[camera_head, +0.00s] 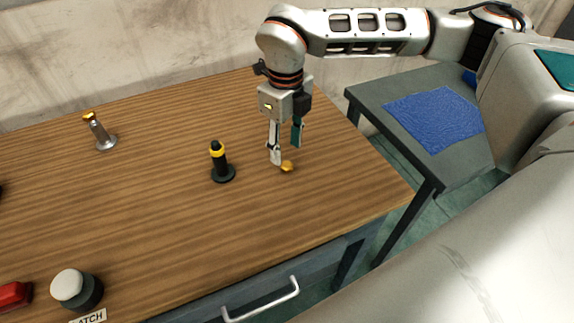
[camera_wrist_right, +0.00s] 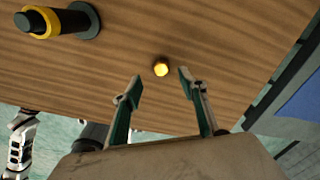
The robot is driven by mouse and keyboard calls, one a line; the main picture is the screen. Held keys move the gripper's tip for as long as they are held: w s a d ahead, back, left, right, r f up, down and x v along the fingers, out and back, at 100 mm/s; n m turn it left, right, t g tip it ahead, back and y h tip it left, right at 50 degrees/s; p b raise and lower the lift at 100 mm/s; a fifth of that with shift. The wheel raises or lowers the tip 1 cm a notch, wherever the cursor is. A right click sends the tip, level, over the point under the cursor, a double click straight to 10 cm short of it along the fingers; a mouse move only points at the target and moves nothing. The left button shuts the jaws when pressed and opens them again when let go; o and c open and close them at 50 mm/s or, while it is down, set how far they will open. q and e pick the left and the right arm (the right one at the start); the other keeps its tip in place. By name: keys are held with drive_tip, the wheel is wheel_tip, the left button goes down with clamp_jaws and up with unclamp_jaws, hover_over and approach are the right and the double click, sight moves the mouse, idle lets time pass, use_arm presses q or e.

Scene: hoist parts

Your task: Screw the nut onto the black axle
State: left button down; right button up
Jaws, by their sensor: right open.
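A small golden nut (camera_head: 287,166) lies on the wooden table, to the right of the black axle. The black axle (camera_head: 221,165) stands upright on a round black base, with a yellow band near its top. My right gripper (camera_head: 284,154) points down just above and beside the nut, open and empty. In the right wrist view the nut (camera_wrist_right: 161,69) lies beyond the gap between the open fingertips (camera_wrist_right: 158,82), and the axle (camera_wrist_right: 62,22) is at the upper left. My left gripper does not show clearly in either view.
A grey metal post (camera_head: 101,133) with a yellow top stands at the back left of the wooden table (camera_head: 160,220). A white-topped button (camera_head: 76,288) and a red object (camera_head: 14,295) are at the front left. A side table with a blue mat (camera_head: 434,117) stands to the right.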

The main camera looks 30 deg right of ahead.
sight(287, 164)
wheel_tip(287, 164, down, 5)
drive_tip(key=shift+d+f, duration=0.15)
idle(0.3)
drive_tip(key=c, duration=1.2)
